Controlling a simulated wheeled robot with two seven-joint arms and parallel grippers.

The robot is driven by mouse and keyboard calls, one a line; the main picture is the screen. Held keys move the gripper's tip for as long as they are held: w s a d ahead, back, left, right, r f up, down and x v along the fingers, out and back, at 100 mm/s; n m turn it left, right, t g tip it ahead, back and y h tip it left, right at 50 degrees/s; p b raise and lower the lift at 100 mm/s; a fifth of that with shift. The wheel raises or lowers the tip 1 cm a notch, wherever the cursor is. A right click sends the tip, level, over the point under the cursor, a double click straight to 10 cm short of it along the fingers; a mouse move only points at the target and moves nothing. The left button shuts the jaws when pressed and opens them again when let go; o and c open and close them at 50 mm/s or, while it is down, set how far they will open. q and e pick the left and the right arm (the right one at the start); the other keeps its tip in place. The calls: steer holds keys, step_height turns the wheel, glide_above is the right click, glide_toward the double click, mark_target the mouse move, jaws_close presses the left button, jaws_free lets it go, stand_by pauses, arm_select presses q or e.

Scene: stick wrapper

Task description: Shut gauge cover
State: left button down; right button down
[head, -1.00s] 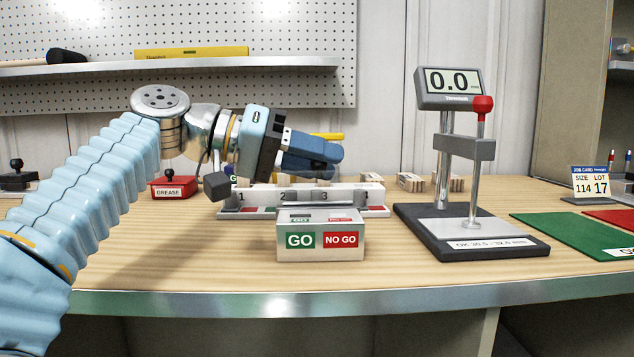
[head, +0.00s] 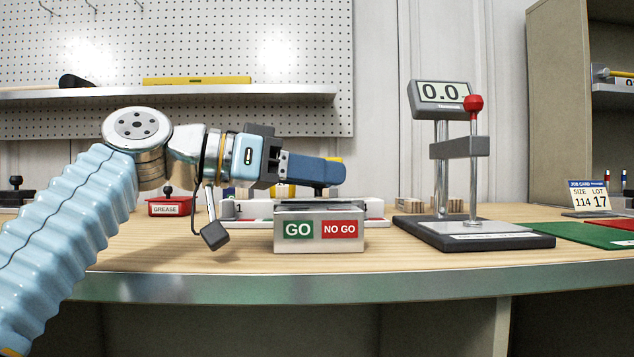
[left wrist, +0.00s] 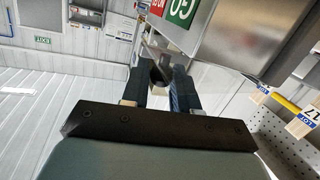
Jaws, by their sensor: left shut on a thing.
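The grey gauge box (head: 319,246) with green GO and red NO GO labels stands near the table's front. It shows upside down in the left wrist view (left wrist: 207,30). My left gripper (head: 330,172) reaches in from the left, lying nearly level above and behind the box. In the left wrist view, its fingers (left wrist: 158,88) are shut on a small dark knob (left wrist: 158,75). A pale, see-through sheet seems to lie around the knob; I cannot tell clearly whether it is the cover or how far it is tilted. My right gripper is not in view.
A long white numbered rack (head: 374,211) stands behind the box. A red GREASE box (head: 170,208) is to the left. The digital gauge stand (head: 478,238), reading about 0.0, is to the right.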

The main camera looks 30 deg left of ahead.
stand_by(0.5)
arm_select(q)
steer(key=c, duration=0.9)
jaws_free()
steer(key=shift+c, duration=0.2)
steer(key=p+v, duration=0.2)
steer(key=v, duration=1.1)
steer(key=shift+s+a, duration=0.25)
steer(key=shift+a, duration=0.05)
steer(key=shift+f, duration=0.1)
